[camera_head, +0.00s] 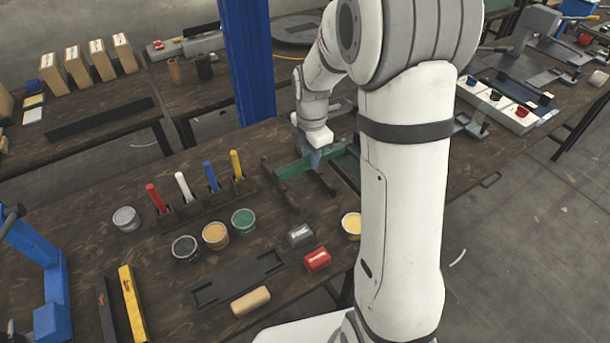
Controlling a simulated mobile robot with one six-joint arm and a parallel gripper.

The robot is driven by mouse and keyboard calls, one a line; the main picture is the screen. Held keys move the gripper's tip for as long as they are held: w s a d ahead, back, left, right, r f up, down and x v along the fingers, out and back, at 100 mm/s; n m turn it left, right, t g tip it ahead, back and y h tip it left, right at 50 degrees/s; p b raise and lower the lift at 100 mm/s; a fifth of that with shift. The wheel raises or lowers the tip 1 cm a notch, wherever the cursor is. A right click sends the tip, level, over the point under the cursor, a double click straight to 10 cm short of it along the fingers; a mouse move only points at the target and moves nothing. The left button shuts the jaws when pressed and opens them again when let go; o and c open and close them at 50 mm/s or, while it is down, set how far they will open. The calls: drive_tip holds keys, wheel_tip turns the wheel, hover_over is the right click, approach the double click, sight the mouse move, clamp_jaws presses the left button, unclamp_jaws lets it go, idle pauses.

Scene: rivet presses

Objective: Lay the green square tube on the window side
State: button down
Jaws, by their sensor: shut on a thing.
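The green square tube (292,169) lies level across or just above a dark two-armed rack (284,197) on the wooden bench; I cannot tell whether it touches the rack. My gripper (314,160) points down and is shut on the tube near its middle. The fingertips are small and partly hidden at this distance. Nothing in view is clearly marked as the window side.
Left of the rack stands a holder (205,208) with red, white, blue and yellow upright sticks. Several paint cans, including a green one (243,221), a grey block (300,235) and a red block (317,260) sit in front. A blue post (249,60) rises behind.

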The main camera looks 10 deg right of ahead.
wheel_tip(320, 180, down, 10)
drive_tip(key=shift+a+r+p, duration=0.1)
drive_tip(key=shift+r+p, duration=0.1)
drive_tip(key=shift+p, duration=0.25)
drive_tip(key=shift+s, duration=0.1)
drive_tip(key=shift+f+b, duration=0.45)
drive_tip(key=shift+b, duration=0.05)
drive_tip(key=c, duration=1.2)
unclamp_jaws()
drive_tip(key=shift+c, duration=0.2)
drive_tip(key=shift+r, duration=0.15)
